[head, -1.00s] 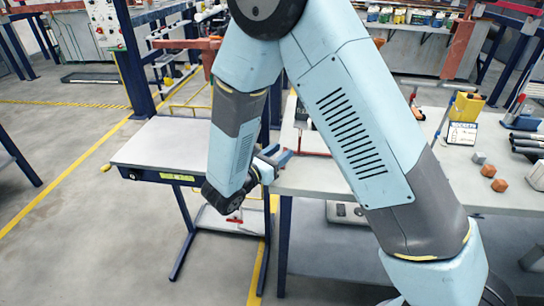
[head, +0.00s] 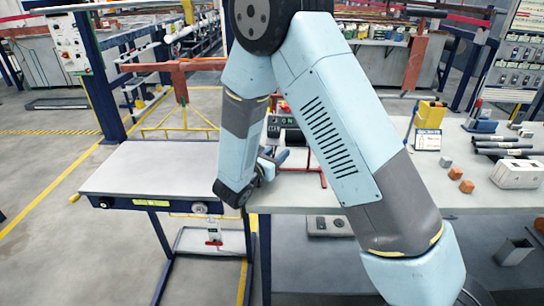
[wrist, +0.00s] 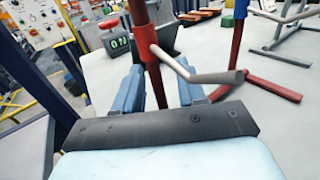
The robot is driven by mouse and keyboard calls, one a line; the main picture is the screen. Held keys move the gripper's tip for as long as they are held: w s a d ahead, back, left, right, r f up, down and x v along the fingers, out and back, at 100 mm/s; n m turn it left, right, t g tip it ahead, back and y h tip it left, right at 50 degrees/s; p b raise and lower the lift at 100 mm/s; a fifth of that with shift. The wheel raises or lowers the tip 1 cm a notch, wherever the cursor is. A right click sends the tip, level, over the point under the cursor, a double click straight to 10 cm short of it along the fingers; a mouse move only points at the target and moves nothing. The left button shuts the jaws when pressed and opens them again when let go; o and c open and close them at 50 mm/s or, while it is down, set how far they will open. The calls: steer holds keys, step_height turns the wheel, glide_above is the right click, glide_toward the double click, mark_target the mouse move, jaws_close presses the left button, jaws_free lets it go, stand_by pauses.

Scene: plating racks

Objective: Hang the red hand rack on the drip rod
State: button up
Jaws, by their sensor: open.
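In the wrist view, a red upright post (wrist: 149,58), which looks like part of the red hand rack, stands between the two blue fingers of my gripper (wrist: 158,88). A grey rod (wrist: 200,76) sticks out from it to the right. The post's lower end is hidden by my gripper. The fingers are apart, with gaps to the post. In the head view my gripper (head: 272,158) is low at the bench's left end, beside red frame legs (head: 322,165) partly hidden by my arm. I cannot tell which rod is the drip rod.
A digital display box (wrist: 119,43) stands behind the post. A second red stand (wrist: 239,45) with spread feet is to the right. The grey bench (head: 400,190) carries blocks and a yellow holder (head: 430,116). A lower table (head: 150,165) at left has a clear top.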

jaws_close()
stand_by(0.3)
stand_by(0.6)
stand_by(0.5)
steer(key=c, duration=0.6)
jaws_free()
jaws_close()
